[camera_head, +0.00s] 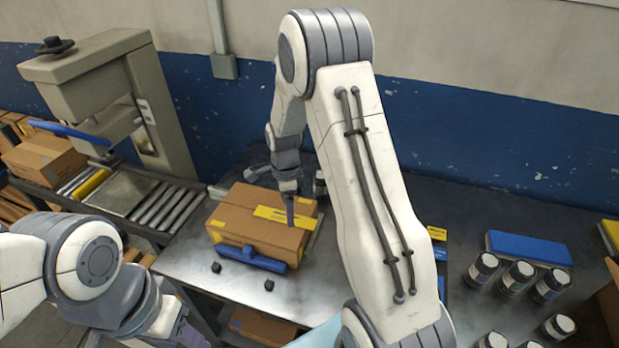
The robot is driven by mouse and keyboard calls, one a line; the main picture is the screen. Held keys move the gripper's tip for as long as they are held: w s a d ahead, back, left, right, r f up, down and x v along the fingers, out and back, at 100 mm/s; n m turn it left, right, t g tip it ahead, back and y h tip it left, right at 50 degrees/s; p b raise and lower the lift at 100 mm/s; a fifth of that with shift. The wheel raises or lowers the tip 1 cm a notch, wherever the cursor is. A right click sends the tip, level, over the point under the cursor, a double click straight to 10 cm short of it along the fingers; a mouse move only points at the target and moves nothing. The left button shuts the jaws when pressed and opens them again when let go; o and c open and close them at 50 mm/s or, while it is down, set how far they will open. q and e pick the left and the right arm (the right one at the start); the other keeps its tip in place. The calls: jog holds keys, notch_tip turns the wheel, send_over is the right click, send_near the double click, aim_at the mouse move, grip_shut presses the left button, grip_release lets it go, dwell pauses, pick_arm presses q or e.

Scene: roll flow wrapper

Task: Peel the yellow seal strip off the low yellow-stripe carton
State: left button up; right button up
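A low brown carton (245,222) sits on the grey metal table. A yellow seal strip (271,213) with dark print lies across the right part of its top. Small yellow marks show on the carton's left side. My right arm reaches over from the lower right. My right gripper (290,212) points down at the strip, its narrow fingertips over or touching it. Whether they grip the strip is too small to tell. My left arm is at the lower left, and its gripper is out of view.
A blue bar (250,258) lies along the carton's front, with two small black knobs nearby. A roller conveyor (160,207) and a press machine (90,85) stand at the left. Several dark jars (516,276) and a blue block (528,247) are on the right.

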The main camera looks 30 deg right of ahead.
aim_at(312, 224)
jog(key=d+f+m, duration=0.1)
jog(key=d+m, duration=0.1)
jog(key=d+f+m+p, duration=0.1)
jog(key=d+m, duration=0.1)
jog(key=d, duration=0.1)
jog(key=d+m, duration=0.2)
jog(key=d, duration=0.1)
jog(key=shift+w+f+p, duration=0.3)
jog(key=shift+f+p, duration=0.05)
jog(key=shift+f, duration=0.05)
pick_arm(q)
notch_tip(312, 224, down, 3)
jog(key=b, duration=0.6)
jog(key=shift+f, duration=0.15)
pick_arm(e)
notch_tip(312, 224, down, 9)
jog(key=shift+r, duration=0.1)
grip_shut()
